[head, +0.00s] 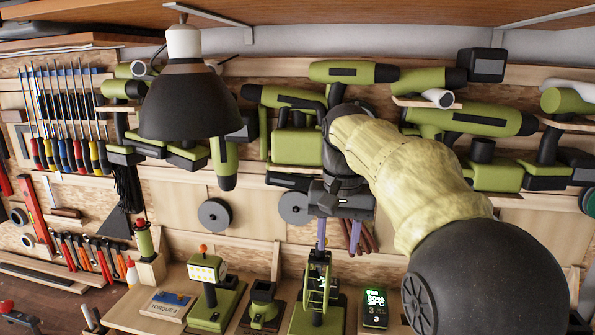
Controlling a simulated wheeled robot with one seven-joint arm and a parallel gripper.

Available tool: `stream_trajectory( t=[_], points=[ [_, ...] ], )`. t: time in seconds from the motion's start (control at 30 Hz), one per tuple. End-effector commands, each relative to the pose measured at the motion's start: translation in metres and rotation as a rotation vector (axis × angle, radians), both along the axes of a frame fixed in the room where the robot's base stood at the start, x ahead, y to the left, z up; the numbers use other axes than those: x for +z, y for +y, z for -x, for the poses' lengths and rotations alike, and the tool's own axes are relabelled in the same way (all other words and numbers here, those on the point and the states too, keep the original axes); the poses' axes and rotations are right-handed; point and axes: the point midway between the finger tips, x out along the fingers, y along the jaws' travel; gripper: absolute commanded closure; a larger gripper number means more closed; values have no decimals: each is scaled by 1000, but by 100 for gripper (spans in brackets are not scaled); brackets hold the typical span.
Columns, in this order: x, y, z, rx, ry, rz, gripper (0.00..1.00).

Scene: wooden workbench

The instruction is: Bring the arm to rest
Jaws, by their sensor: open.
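My arm, in a yellowish sleeve with a dark round joint, reaches in from the right in the head view. My gripper (338,240) points down over the workbench, in front of the tool wall. Its two purple fingers are apart, with nothing seen between them.
A black lamp (186,100) hangs at upper left. Green power tools (470,120) fill the wall. On the bench (130,318) stand a green lit device (208,290), a small green holder (263,303), a display unit (375,307) and a labelled box (167,306). Screwdrivers (65,155) hang left.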

Motion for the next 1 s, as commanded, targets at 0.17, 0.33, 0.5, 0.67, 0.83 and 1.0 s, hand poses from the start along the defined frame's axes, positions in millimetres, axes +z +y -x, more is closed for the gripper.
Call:
stream_trajectory(
  t=[0.17, 0.33, 0.5, 0.67, 0.83, 1.0],
  points=[
    [-47, -15, 2, 11, -19, -4, 57],
    [-107, -32, 13, 33, -52, -3, 57],
    [-165, -47, 35, 61, -88, 1, 57],
    [-217, -61, 65, 88, -123, 10, 57],
    [-266, -72, 106, 122, -159, 23, 57],
    [-295, -78, 138, 149, -187, 34, 57]
  ],
)
